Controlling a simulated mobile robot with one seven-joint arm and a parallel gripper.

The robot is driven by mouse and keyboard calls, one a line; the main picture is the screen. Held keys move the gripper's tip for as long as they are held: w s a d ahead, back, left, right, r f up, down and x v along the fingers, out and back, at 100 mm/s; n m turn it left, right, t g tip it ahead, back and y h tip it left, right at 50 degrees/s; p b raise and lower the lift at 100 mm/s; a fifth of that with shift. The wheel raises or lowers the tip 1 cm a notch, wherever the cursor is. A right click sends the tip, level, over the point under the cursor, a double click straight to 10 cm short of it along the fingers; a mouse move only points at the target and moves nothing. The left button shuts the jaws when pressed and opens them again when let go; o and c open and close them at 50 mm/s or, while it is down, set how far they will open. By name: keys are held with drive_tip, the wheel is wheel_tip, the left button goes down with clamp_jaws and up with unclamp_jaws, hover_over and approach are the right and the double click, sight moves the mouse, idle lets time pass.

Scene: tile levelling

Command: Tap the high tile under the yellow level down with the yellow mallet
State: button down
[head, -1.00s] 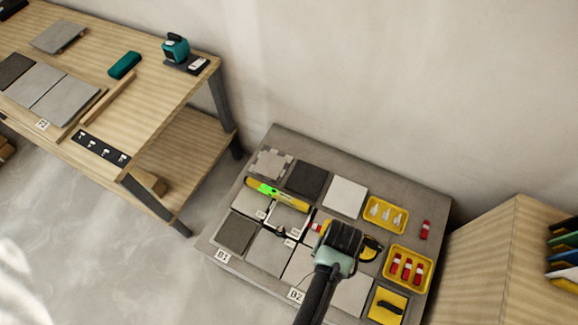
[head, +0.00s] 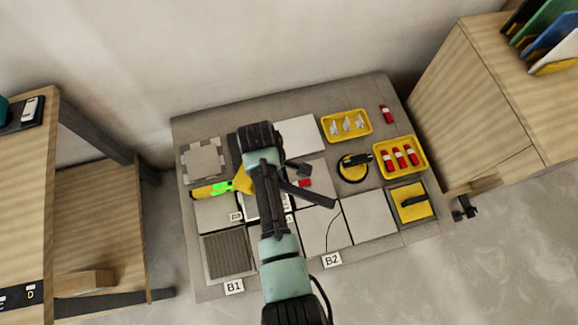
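The yellow level (head: 212,189), with a bright green window, lies across tiles at the left of the board. Its right part runs behind my arm. A light grey tile (head: 215,214) shows under and in front of the level; tile heights are too small to judge. No mallet is clearly seen.
Right of my arm are a round yellow tool with a black handle (head: 352,169), yellow trays of white (head: 347,125) and red pieces (head: 400,157), and a yellow block with a black handle (head: 411,203). Wooden benches flank the board (head: 208,128). Its back edge is bare.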

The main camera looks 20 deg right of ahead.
drive_tip(key=w+d+f+n+b, duration=0.1)
drive_tip(key=f+n+b, duration=0.1)
drive_tip(key=f+b, duration=0.2)
drive_tip(key=w+d+f+n+b, duration=0.1)
drive_tip(key=d+f+n+b, duration=0.1)
drive_tip(key=f+b, duration=0.3)
drive_tip(key=w+d+f+n+h+b, duration=0.1)
drive_tip(key=f+n+b, duration=0.2)
drive_tip(key=f+b, duration=0.2)
drive_tip(key=shift+w+d+f+t+b, duration=0.2)
drive_tip(key=shift+t+b, duration=0.2)
drive_tip(key=shift+b, duration=0.85)
drive_tip(key=shift+f+b, duration=0.55)
drive_tip(key=shift+f, duration=1)
drive_tip(key=shift+r, duration=0.15)
wheel_tip(320, 180, up, 4)
drive_tip(key=p, duration=0.5)
